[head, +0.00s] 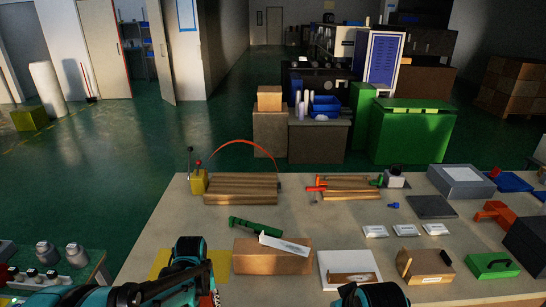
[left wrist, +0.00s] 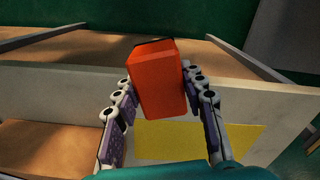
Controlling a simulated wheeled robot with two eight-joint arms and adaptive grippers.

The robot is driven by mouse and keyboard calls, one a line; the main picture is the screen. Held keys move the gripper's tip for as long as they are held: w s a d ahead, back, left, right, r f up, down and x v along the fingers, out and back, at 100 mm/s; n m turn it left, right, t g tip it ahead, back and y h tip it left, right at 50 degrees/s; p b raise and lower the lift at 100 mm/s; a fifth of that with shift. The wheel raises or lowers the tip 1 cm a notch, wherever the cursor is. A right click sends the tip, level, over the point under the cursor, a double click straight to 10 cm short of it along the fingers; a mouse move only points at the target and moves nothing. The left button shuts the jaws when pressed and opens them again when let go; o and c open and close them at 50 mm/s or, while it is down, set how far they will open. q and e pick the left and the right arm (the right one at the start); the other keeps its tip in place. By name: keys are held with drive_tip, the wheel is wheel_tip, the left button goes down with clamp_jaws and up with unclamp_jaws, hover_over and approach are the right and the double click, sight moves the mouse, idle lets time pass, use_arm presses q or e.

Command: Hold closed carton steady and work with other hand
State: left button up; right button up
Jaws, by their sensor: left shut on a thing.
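My left gripper (left wrist: 158,82) is shut on an orange-red block-like thing (left wrist: 160,88), with one finger on each side of it. It is above the bench over a yellow patch (left wrist: 190,140). In the head view my left arm comes in at lower left and mostly hides the gripper and what it holds. A closed brown carton (head: 272,262) stands on the bench just right of my left arm, apart from it. A white flat piece (head: 285,244) lies across its top. Part of my right arm shows at the bottom edge; its fingers are out of view.
A white tray (head: 335,262) and a small wooden box (head: 428,268) stand right of the carton. Slatted wooden racks (head: 240,189) and several white packets (head: 407,230) lie farther back. The mid-bench between them is mostly clear.

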use_arm(q)
drive_tip(key=s+d+m, duration=0.1)
drive_tip(key=s+d+f+m, duration=0.1)
drive_tip(key=m, duration=0.1)
drive_tip(key=shift+d+f+m, duration=0.15)
drive_tip(key=shift+f+m, duration=0.05)
drive_tip(key=shift+m, duration=0.1)
use_arm(e)
drive_tip(key=s+m, duration=0.1)
drive_tip(key=s+d+f+m+t, duration=0.1)
drive_tip(key=s+d+m, duration=0.1)
drive_tip(key=shift+s+d+f+m, duration=0.25)
drive_tip(key=shift+s+f+m, duration=0.05)
drive_tip(key=shift+s+f, duration=0.05)
use_arm(q)
drive_tip(key=shift+d, duration=0.1)
